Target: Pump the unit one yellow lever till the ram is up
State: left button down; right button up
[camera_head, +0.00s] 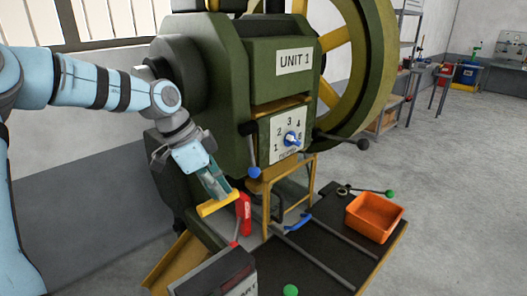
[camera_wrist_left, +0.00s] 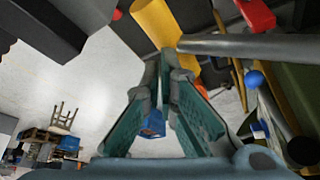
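The yellow lever grip (camera_head: 217,203) sticks out low at the left front of the green machine labelled UNIT 1 (camera_head: 293,63). In the left wrist view the grip (camera_wrist_left: 157,22) is a thick yellow cylinder just past the fingertips, with a grey bar beside it. My left gripper (camera_head: 222,193) comes down onto the grip from above left. In the left wrist view its teal fingers (camera_wrist_left: 164,62) converge and their tips look together at the grip's edge, not around it. Whether they touch it is unclear. I cannot make out the ram. My right gripper is not in view.
A red handle (camera_head: 243,213) stands just right of the yellow grip. Black-, blue- and green-knobbed levers, a numbered dial (camera_head: 291,139) and a yellow frame are close by. An orange bin (camera_head: 374,217) sits on the dark bench at right. Open floor lies beyond.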

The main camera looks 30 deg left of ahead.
aim_at(213, 201)
pick_arm(q)
jog(key=shift+f, duration=0.4)
jog(key=a+f, duration=0.1)
jog(key=a+f+b, duration=0.1)
jog(key=w+f+b, duration=0.1)
jog(key=f, duration=0.1)
jog(key=shift+a+f, duration=0.1)
jog(key=shift+a, duration=0.3)
jog(key=shift+a+f, duration=0.3)
